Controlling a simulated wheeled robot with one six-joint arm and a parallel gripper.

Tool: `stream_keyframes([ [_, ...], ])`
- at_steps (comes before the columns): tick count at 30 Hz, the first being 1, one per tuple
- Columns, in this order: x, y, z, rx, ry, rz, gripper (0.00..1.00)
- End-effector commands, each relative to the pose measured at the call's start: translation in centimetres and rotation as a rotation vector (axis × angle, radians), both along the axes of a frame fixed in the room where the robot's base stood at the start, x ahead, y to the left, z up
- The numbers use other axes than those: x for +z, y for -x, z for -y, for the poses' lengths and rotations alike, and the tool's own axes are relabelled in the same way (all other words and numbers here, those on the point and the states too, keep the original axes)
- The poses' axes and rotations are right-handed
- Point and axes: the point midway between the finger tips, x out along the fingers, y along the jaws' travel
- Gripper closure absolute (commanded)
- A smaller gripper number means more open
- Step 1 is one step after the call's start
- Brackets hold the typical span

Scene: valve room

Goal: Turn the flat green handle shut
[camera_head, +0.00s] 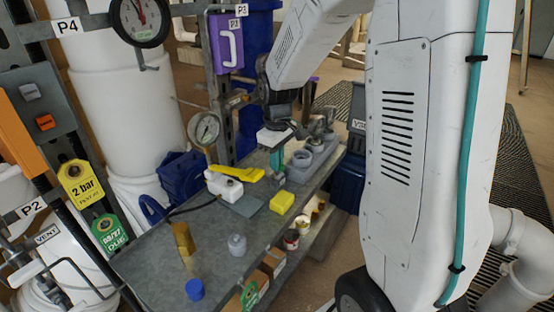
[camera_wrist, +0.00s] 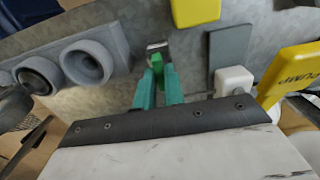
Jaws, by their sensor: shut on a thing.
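The flat green handle (camera_wrist: 169,79) shows in the wrist view as a small bright green piece between the teal fingers of my gripper (camera_wrist: 159,84). A metal fitting (camera_wrist: 157,46) sits just beyond the fingertips. My gripper is shut on the handle, and the fingers hide most of it. In the head view my gripper (camera_head: 277,158) reaches down at the far part of the grey bench (camera_head: 205,250). There I cannot separate the handle from the teal fingers. The handle's angle is hard to tell.
A yellow lever marked PUMP (camera_wrist: 292,74) on a white body (camera_head: 222,186) is close beside my gripper. A yellow block (camera_head: 282,202), a grey plate (camera_wrist: 230,57) and grey round sockets (camera_wrist: 86,62) are also near. A gauge (camera_head: 206,129) stands behind the bench.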

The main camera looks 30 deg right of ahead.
Motion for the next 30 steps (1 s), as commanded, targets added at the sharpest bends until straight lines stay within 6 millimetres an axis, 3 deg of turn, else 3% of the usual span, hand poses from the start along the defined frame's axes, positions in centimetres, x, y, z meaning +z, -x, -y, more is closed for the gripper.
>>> stream_keyframes([
  [11, 0.03, -0.01, 0.02, -0.149, 0.000, 0.000, 1.00],
  [30, 0.04, -0.01, 0.02, -0.741, 0.000, 0.000, 1.00],
])
